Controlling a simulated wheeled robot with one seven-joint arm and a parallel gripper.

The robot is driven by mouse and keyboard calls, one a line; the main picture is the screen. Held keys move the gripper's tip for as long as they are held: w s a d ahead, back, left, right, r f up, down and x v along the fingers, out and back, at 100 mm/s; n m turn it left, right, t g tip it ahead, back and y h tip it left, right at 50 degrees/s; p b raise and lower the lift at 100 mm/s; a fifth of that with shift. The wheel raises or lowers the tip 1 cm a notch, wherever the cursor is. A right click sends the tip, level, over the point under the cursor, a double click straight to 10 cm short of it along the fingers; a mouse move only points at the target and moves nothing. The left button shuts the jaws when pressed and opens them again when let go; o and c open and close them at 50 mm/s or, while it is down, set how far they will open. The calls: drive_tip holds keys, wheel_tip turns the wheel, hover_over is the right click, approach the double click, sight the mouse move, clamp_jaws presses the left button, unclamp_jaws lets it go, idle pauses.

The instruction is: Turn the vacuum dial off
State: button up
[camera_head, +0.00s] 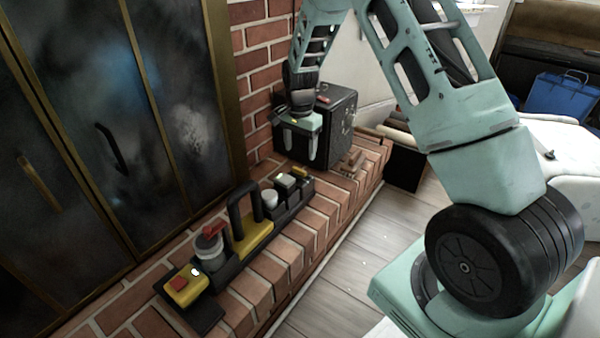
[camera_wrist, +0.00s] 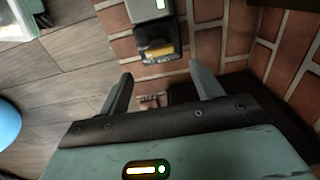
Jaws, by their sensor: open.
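A long black control board (camera_head: 232,268) lies on the brick ledge. At its far end is a yellow knob (camera_head: 300,172) on a black base, which looks like the dial. In the wrist view, the yellow knob (camera_wrist: 160,52) shows just beyond my fingertips, with small pale lettering I cannot read. My gripper (camera_head: 300,154) points down above the ledge, past the board's far end and in front of a black box. Its fingers (camera_wrist: 160,72) are apart with nothing held between them. Which way the knob is set is unclear.
The board also carries a red button on a yellow box (camera_head: 185,286), a red-topped cylinder (camera_head: 209,247), a black handle (camera_head: 240,200) and a white switch (camera_head: 285,182). The black box (camera_head: 338,128) stands behind my gripper. Wooden floor (camera_head: 345,260) lies clear right of the ledge.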

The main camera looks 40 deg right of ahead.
sight(300, 169)
wheel_tip(300, 169, down, 7)
drive_tip(key=b, duration=0.2)
drive_tip(key=shift+r+b, duration=0.15)
drive_tip(key=shift+b, duration=0.15)
drive_tip(key=c, duration=1)
